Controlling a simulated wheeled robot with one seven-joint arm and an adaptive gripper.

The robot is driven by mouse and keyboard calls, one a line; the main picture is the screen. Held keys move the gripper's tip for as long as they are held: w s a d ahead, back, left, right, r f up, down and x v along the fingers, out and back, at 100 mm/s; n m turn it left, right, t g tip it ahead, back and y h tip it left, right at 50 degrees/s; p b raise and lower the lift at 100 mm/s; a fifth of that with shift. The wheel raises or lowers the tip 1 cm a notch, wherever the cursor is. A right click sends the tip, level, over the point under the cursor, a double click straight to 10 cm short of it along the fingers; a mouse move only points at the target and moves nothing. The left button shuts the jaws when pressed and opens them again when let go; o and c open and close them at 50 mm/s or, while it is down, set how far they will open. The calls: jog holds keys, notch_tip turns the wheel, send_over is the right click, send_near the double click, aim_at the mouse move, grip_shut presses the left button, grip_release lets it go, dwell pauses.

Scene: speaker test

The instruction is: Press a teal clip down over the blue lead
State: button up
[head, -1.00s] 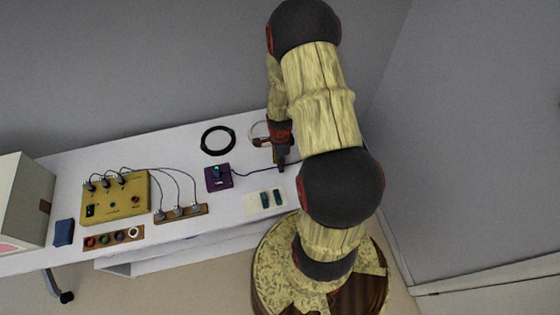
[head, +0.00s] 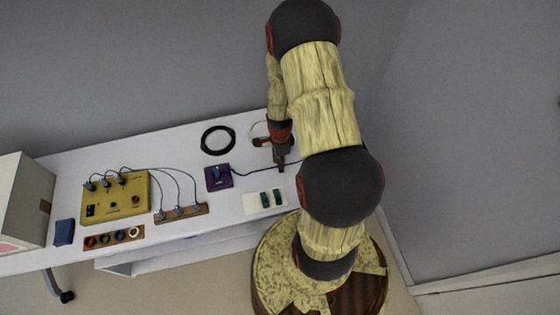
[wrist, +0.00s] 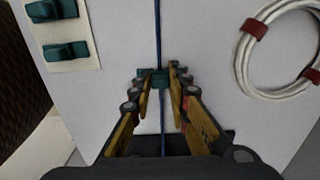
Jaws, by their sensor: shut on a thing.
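The blue lead (head: 255,172) runs right from a purple box (head: 218,177) along the white table. In the wrist view the lead (wrist: 157,30) passes straight under my gripper (wrist: 160,84). My gripper is shut on a teal clip (wrist: 158,76), which lies across the lead's line. I cannot tell whether the clip is seated on the table. In the head view my gripper (head: 281,168) is low by the lead, and the clip in it is not clear. Two more teal clips (head: 265,199) sit on a pale card, also in the wrist view (wrist: 65,51).
A coiled white cable (wrist: 255,45) lies right of my gripper in the wrist view. A black coil (head: 218,140) lies behind the purple box. A yellow box (head: 115,205) with leads to a brown strip (head: 181,214) stands on the left. The table's front edge is near the card.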

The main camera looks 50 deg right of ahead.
jog(key=shift+f, duration=0.3)
dwell(0.5)
dwell(0.5)
jog(key=o, duration=0.8)
jog(key=shift+r+p, duration=2.55)
jog(key=shift+r, duration=1.2)
